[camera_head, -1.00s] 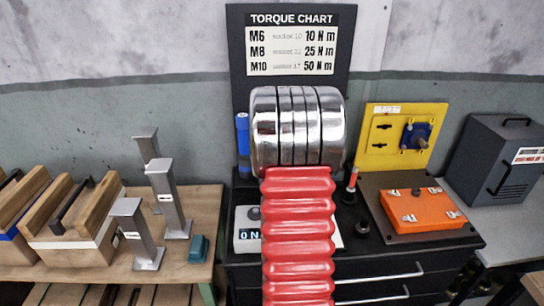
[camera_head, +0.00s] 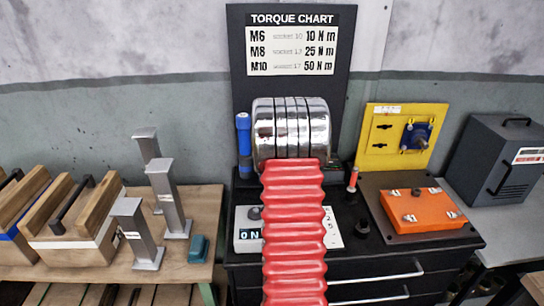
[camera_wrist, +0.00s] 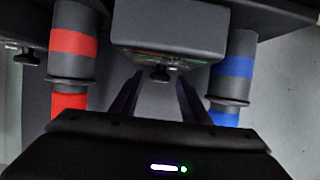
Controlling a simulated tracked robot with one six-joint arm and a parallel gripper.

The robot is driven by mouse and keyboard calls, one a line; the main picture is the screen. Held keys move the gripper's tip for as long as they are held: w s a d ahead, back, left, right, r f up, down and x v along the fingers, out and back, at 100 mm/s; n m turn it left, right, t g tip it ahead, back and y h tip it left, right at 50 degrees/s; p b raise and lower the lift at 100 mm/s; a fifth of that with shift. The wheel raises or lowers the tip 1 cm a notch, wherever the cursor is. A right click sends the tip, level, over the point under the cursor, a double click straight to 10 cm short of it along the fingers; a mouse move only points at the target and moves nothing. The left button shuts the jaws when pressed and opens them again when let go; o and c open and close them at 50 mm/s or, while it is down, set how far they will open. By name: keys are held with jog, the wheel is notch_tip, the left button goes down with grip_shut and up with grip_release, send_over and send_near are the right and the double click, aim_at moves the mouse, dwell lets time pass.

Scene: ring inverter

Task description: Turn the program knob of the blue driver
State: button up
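A blue driver (camera_head: 244,145) stands upright left of my chrome wrist in the head view. In the wrist view a dark driver with blue bands (camera_wrist: 235,68) is at the right, and a red-banded one (camera_wrist: 72,50) is at the left. A dark box (camera_wrist: 168,28) lies between them with a small dark knob (camera_wrist: 160,73) on its near edge. My gripper (camera_wrist: 159,76) is open, its two dark fingers apart and pointing toward the knob. The knob appears between the fingertips; I cannot tell the depth gap. The head view hides my fingers behind my wrist.
A white controller (camera_head: 247,240) with a display and a dark knob sits on the black cabinet, partly behind my arm. A red driver (camera_head: 352,179) stands to the right. Farther right are a yellow panel (camera_head: 376,155) and an orange case (camera_head: 422,211). Metal posts (camera_head: 167,195) stand left.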

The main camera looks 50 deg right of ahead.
jog(key=shift+d, duration=0.1)
jog(key=c, duration=0.9)
jog(key=shift+s+d+n+t+y, duration=0.1)
jog(key=shift+s+n+t+y, duration=0.05)
jog(key=shift+n+t+y, duration=0.6)
jog(key=shift+s+d+n+t+y, duration=0.1)
jog(key=shift+n+t+y, duration=0.45)
jog(key=shift+n+y, duration=0.4)
dwell(0.8)
jog(key=shift+n+y, duration=0.3)
jog(key=shift+n, duration=0.1)
jog(key=shift+s+d+n+t+y, duration=0.1)
jog(key=shift+d+n+t+y, duration=0.05)
jog(key=shift+n+t+y, duration=0.35)
jog(key=shift+d+n+t+y, duration=0.1)
jog(key=shift+n+t+y, duration=0.2)
jog(key=shift+n+y, duration=0.4)
jog(key=o, duration=1)
jog(key=shift+c, duration=0.2)
